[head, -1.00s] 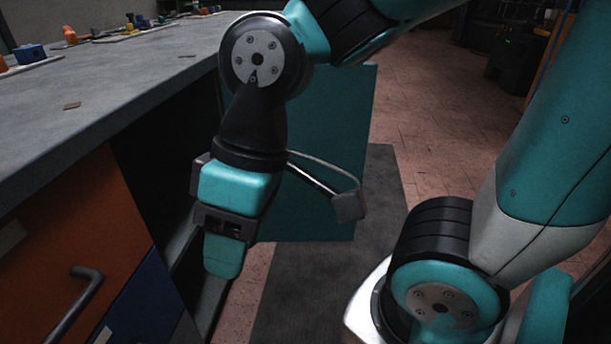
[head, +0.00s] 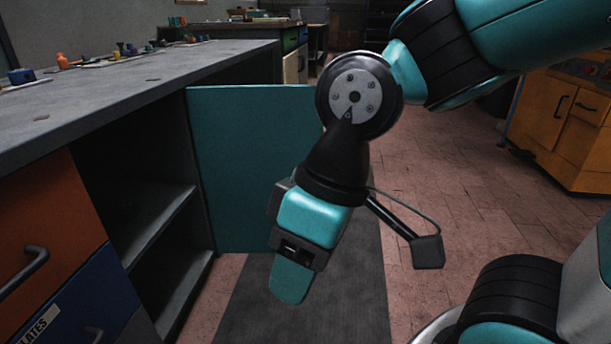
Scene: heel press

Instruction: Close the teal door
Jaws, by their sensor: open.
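The teal door (head: 250,165) stands wide open in the head view, jutting out to the right from the far side of the cabinet opening. Its flat face is toward me, and its right edge is partly hidden behind my wrist. The cabinet's dark interior with shelves (head: 160,225) shows to its left. My gripper (head: 290,283) points down, in front of the door's lower right part in the picture. It is open and holds nothing that I can see. I cannot tell how far it is from the door, but no contact shows.
The grey worktop (head: 130,85) runs along the left with small coloured items at its back. An orange drawer (head: 40,235) and a blue drawer (head: 75,300) have protruding handles. A dark mat (head: 340,315) lies on the brick floor. An orange cabinet (head: 565,130) stands far right.

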